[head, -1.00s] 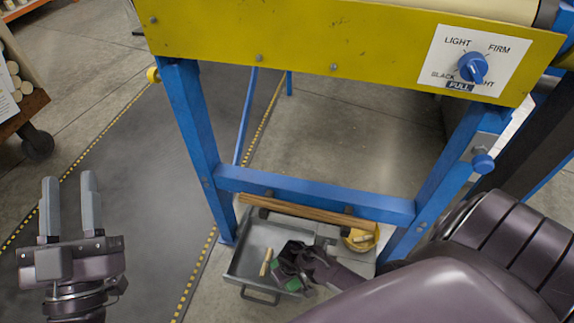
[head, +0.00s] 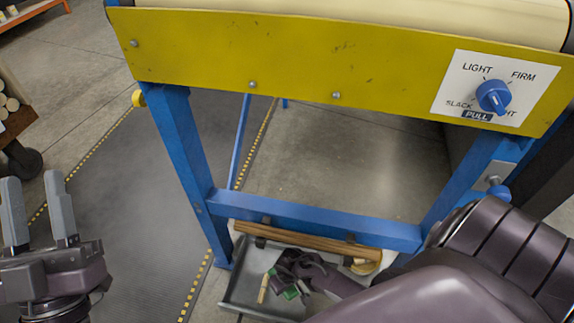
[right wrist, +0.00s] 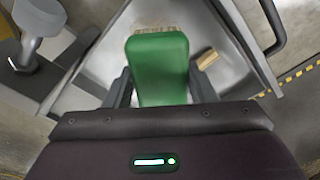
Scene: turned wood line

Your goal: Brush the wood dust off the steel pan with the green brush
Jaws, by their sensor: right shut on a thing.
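The green brush (right wrist: 160,68) is clamped between the fingers of my right gripper (right wrist: 160,84), its tan bristles at the far end. It lies over the steel pan (right wrist: 105,62); I cannot tell whether the bristles touch it. In the head view the pan (head: 237,292) lies on the floor under the machine frame, and my right gripper (head: 288,278) is over it with a bit of the green brush (head: 291,293) showing. A small tan wood piece (right wrist: 207,59) is in the pan. I cannot make out fine dust. My left gripper (head: 38,212) is open and empty.
A blue frame (head: 310,228) with a yellow panel (head: 330,75) and blue dial (head: 493,96) stands over the pan. A wooden bar (head: 310,243) crosses just above the pan's back. Dark matting (head: 130,200) lies left.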

